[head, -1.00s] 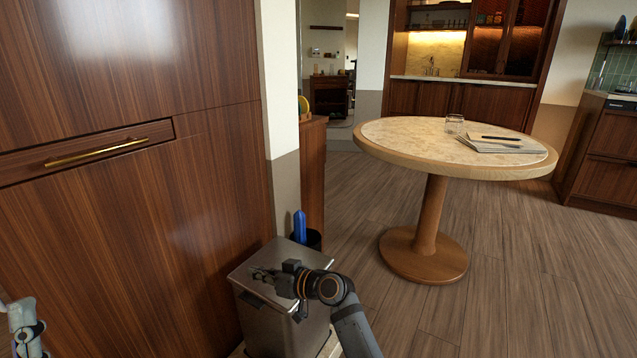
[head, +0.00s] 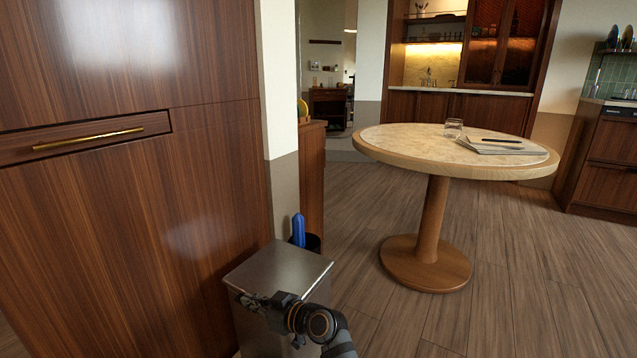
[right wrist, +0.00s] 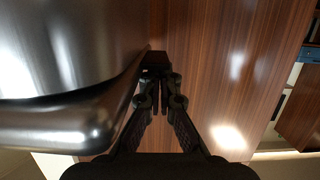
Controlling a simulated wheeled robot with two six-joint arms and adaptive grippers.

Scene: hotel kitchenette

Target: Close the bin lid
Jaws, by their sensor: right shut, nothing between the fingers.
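The metal bin (head: 262,335) stands on the floor against the wooden cabinet. Its flat lid (head: 280,268) lies level on top and looks closed. My right gripper (head: 245,300) is shut and empty, in front of the bin's near side and a little below the lid's front edge. In the right wrist view the bin's shiny rounded edge (right wrist: 60,125) fills the left side, and the closed fingertips (right wrist: 155,60) are just beside it. I cannot tell whether they touch it. My left gripper is not in view in the head view now.
The tall wooden cabinet (head: 110,230) is close on the left. A dark container with a blue object (head: 298,230) stands behind the bin. The floor between is clear.

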